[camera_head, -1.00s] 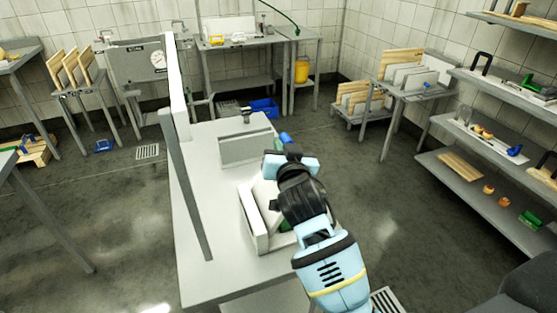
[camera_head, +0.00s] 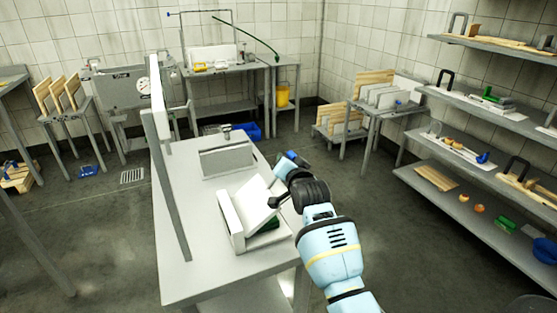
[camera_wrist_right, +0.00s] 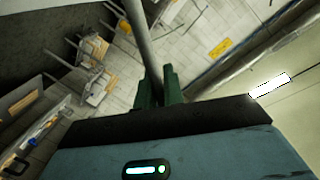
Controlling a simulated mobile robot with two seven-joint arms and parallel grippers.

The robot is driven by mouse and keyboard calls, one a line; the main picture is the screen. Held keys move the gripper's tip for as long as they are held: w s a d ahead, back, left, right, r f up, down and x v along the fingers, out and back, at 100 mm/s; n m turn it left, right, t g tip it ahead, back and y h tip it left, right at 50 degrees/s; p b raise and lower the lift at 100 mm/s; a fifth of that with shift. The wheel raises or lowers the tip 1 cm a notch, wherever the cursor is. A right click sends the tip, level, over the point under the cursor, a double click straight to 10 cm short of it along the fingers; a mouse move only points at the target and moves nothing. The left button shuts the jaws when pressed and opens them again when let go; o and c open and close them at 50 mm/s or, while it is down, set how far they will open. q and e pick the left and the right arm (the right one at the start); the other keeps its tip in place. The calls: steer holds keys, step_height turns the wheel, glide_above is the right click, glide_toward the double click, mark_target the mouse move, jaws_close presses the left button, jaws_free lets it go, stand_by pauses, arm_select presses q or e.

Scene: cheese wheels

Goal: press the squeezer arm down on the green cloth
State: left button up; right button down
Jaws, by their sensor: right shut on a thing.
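The squeezer (camera_head: 232,222) is a white, open-topped frame on the grey table. Its pale plate-like arm (camera_head: 254,193) stands tilted up over it. A bit of the green cloth (camera_head: 268,225) shows low inside, under the tilted arm; most of it is hidden. My right arm reaches over the squeezer's right side. In the right wrist view, the green fingers of my right gripper (camera_wrist_right: 159,88) are shut on a grey bar (camera_wrist_right: 142,45), which looks like the squeezer arm's handle. My left gripper is not in view.
Shelves (camera_head: 500,115) with tools stand at the right. The floor between is clear.

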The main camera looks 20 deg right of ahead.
steer(key=shift+d+f+m, duration=0.45)
steer(key=shift+d+f, duration=0.15)
steer(key=shift+f, duration=0.2)
steer(key=shift+d+f+m, duration=0.45)
steer(key=shift+d+f, duration=0.15)
steer(key=shift+f, duration=0.15)
steer(key=c, duration=1.5)
jaws_free()
steer(key=shift+w+f, duration=0.1)
steer(key=shift+w, duration=0.05)
steer(key=s+r+p, duration=0.1)
steer(key=s, duration=0.6)
steer(key=shift+s+a+r, duration=0.15)
steer(key=shift+s+a, duration=0.15)
steer(key=shift+s, duration=0.1)
